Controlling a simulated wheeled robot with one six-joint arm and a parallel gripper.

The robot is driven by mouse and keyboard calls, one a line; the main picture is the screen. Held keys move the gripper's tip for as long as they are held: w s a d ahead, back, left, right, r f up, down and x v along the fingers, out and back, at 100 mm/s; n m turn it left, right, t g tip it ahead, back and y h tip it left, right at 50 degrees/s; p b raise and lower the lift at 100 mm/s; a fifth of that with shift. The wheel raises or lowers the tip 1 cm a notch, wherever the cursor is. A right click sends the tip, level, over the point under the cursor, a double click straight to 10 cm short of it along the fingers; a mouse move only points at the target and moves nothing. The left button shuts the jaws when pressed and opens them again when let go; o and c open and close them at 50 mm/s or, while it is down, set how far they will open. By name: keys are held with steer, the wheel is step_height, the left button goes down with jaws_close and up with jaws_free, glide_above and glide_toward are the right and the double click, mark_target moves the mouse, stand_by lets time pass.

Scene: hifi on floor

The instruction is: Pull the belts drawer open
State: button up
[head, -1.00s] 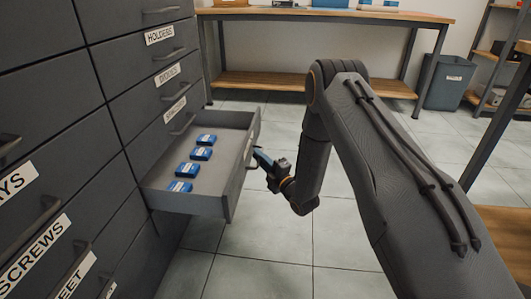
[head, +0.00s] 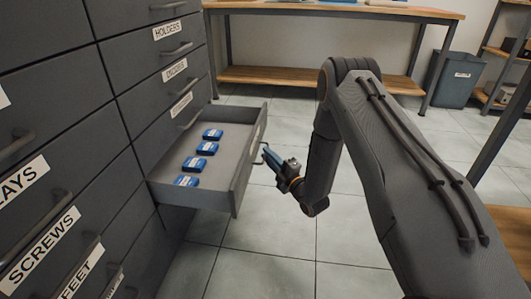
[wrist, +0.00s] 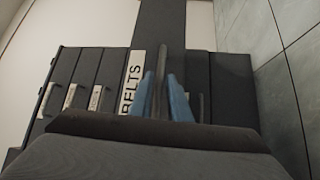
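The belts drawer (head: 205,194) stands pulled out of the dark cabinet in the head view, with several blue boxes inside. Its front carries a white BELTS label (wrist: 132,83) in the wrist view, beside an upright-looking bar handle (wrist: 163,75). My gripper (head: 266,152) is just outside the drawer front, at the handle. In the wrist view its blue fingers (wrist: 163,95) are spread, one on each side of the handle, with gaps between. The fingertips' exact depth past the handle is hard to tell.
Other shut drawers, labelled HOLDERS (head: 167,30) and SCREWS (head: 40,252) among others, fill the cabinet. A workbench (head: 330,12) stands at the back and a grey bin (head: 457,80) at the back right. The tiled floor (head: 265,225) before the drawer is clear.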

steer(key=p+v, duration=0.1)
steer(key=v, duration=0.4)
steer(key=shift+s+d+p, duration=0.15)
steer(key=shift+s+p, duration=0.15)
steer(key=shift+p, duration=0.05)
